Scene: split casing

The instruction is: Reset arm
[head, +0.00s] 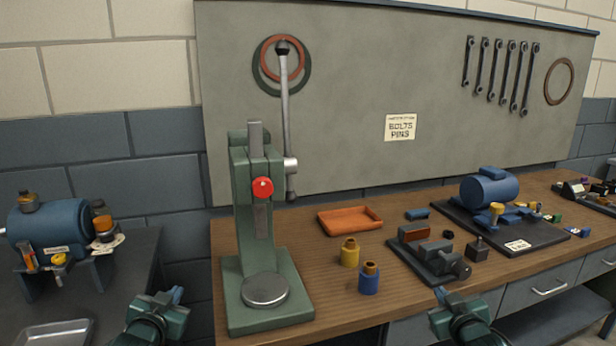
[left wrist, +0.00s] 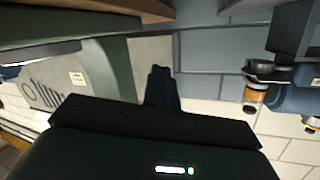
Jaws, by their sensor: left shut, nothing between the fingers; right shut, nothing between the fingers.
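My left gripper (head: 170,297) is at the bottom of the head view, in front of the gap between the left bench and the main workbench. It is shut and empty. Its closed fingers also show in the left wrist view (left wrist: 162,88). My right gripper (head: 442,298) is at the bottom right of centre, in front of the workbench edge, shut and empty. The green arbor press (head: 270,285) stands upright on the workbench between the two grippers, with its long lever (head: 284,110) pointing up. Neither gripper visibly touches anything.
Another blue motor (head: 50,222) and a metal tray (head: 55,333) are at the left.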

